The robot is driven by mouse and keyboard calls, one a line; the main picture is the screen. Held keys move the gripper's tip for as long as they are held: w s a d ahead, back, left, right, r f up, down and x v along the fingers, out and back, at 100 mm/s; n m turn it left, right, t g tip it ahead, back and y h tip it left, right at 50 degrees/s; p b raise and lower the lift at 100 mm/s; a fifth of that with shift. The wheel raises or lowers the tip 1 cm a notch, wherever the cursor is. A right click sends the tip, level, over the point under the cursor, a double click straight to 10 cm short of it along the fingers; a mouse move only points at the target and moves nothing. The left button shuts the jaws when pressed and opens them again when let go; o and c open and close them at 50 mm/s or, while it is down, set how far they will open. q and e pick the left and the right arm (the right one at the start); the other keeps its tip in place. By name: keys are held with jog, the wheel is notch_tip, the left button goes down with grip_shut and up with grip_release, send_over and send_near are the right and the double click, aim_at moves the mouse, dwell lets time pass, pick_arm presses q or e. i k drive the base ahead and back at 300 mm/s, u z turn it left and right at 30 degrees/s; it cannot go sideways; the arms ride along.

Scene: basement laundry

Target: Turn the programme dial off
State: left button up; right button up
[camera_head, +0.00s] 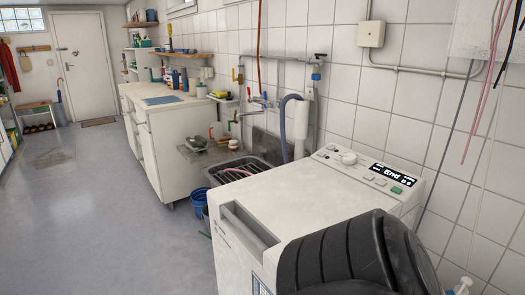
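A white washing machine (300,207) stands against the tiled wall at the right. Its control panel (370,176) runs along the back of its top. A round white programme dial (348,158) sits on the left part of the panel. Its pointer mark is too small to read. A black display (391,175) to the right of the dial is lit and reads "End". A green button (396,190) and several pale buttons lie below the display. Neither of my grippers is in view, and nothing touches the dial.
A black ribbed shape covers the machine's lower right corner; I cannot tell what it is. A sink (238,171) is left of the machine, with blue buckets (198,203) below. A white cabinet (172,140) stands farther back. Cords hang at the right. The floor (100,215) at left is clear.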

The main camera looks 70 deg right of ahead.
aim_at(349, 159)
jog(key=u, duration=0.15)
jog(key=k, duration=1.05)
jog(key=z, duration=0.25)
